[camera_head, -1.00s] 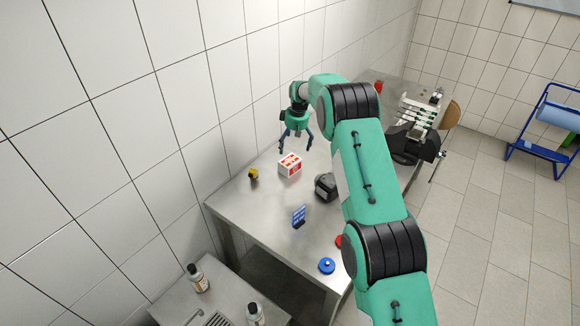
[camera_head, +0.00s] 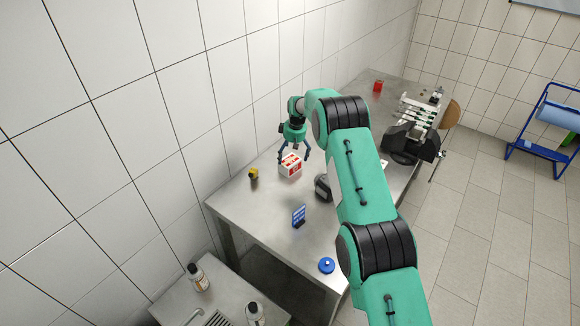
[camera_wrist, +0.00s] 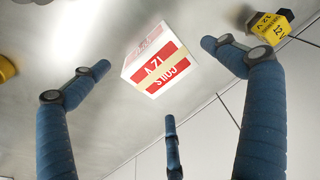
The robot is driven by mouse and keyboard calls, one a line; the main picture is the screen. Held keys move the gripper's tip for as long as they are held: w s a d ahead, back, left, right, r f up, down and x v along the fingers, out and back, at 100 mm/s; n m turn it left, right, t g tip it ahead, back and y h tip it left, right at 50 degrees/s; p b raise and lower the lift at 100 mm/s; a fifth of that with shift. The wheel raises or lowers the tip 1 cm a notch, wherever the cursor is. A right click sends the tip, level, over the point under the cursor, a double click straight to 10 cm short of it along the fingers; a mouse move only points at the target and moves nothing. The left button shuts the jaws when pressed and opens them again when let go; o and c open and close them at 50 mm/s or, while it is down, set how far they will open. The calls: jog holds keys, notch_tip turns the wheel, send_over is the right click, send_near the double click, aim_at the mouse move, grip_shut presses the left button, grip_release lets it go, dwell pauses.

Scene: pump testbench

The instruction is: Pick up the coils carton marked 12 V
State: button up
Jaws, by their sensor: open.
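The coils carton (camera_head: 291,165) is a white box with red labels, standing on the steel table. In the wrist view the carton (camera_wrist: 155,62) shows "12 V" and "COILS" upside down on its red label. My gripper (camera_head: 293,155) is open and just above and behind the carton in the head view. In the wrist view its blue fingers (camera_wrist: 150,70) are spread, with the carton between and beyond the two upper tips. I see no contact between fingers and carton.
A small yellow and black part (camera_head: 253,174) stands left of the carton; its wrist-view label (camera_wrist: 275,25) reads 12 V. A dark grey object (camera_head: 323,187), a blue sign (camera_head: 299,216) and a blue round part (camera_head: 327,265) stand nearer. The tiled wall (camera_head: 150,140) runs along the left.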

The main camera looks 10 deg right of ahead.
aim_at(290, 160)
jog(key=shift+f, duration=0.15)
jog(key=shift+w+a+f+p, duration=0.1)
jog(key=shift+w+f+p, duration=0.1)
jog(key=shift+f, duration=1.05)
jog(key=shift+w+a+f+p, duration=0.1)
jog(key=shift+f+p, duration=0.1)
jog(key=shift+f, duration=1)
jog(key=c, duration=1.8)
jog(key=shift+r, duration=0.15)
jog(key=shift+c, duration=0.2)
jog(key=shift+r, duration=0.75)
jog(key=shift+w+r+b, duration=0.1)
jog(key=shift+r+b, duration=0.25)
jog(key=shift+r, duration=0.6)
jog(key=s+r+b, duration=0.1)
jog(key=s, duration=1.5)
jog(key=shift+d+r, duration=0.25)
jog(key=shift+d, duration=0.1)
